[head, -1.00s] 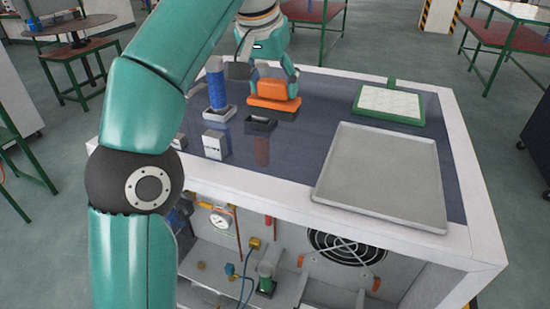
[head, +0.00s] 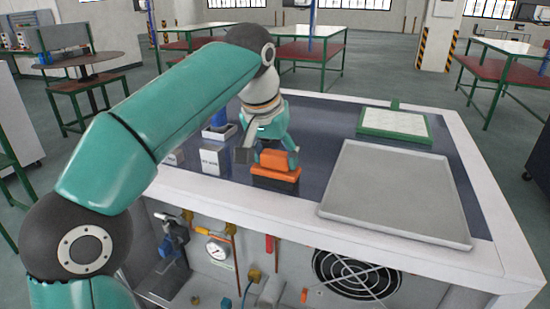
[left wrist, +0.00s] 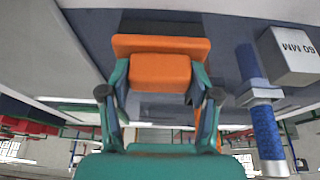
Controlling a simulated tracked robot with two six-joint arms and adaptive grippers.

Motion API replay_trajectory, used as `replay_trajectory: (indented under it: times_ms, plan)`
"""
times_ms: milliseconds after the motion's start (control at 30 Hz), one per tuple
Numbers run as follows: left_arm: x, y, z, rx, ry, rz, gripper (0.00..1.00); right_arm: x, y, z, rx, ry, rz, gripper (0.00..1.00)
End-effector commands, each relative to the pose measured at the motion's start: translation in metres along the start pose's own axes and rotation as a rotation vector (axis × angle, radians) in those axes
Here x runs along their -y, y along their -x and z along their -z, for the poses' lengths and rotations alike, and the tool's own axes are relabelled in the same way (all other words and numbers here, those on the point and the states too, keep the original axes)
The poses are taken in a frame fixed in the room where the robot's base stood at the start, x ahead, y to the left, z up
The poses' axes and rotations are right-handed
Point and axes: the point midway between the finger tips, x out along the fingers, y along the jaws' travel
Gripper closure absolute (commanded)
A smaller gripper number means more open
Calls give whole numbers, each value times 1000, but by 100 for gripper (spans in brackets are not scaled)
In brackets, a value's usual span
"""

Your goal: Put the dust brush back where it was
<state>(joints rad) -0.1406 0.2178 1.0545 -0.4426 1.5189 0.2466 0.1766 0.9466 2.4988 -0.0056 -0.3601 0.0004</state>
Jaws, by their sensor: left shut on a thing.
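The dust brush, seen as an orange block (head: 277,172), is at the front left part of the dark table top in the head view. My left gripper (head: 277,157) is shut on it from above. In the left wrist view the orange brush (left wrist: 160,70) sits between the two fingers of my left gripper (left wrist: 160,95). A dark part shows just under the orange body in the head view; I cannot tell whether it is bristles or a holder. My right gripper is not in view.
A pale block with lettering (head: 213,160) stands left of the brush. A blue cylinder (head: 219,118) stands behind that block, partly hidden by my arm. A grey tray (head: 395,190) lies to the right, and a green-framed white pad (head: 395,125) lies behind it.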

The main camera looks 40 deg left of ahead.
Motion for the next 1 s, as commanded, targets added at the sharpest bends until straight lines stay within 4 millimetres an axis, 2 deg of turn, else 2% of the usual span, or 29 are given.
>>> replay_trajectory:
  times_ms: [167,200,333,767,867,1000]
  plan:
    - [0,-1,0,0,0,0,71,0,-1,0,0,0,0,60]
    - [0,-2,-1,0,0,0,37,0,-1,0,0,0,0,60]
    - [0,-1,0,0,0,0,15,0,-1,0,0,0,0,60]
    - [0,4,1,-1,0,0,13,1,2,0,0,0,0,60]
    - [0,15,2,-3,0,-1,13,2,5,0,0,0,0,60]
    - [0,40,2,-5,0,-2,13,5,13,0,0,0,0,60]
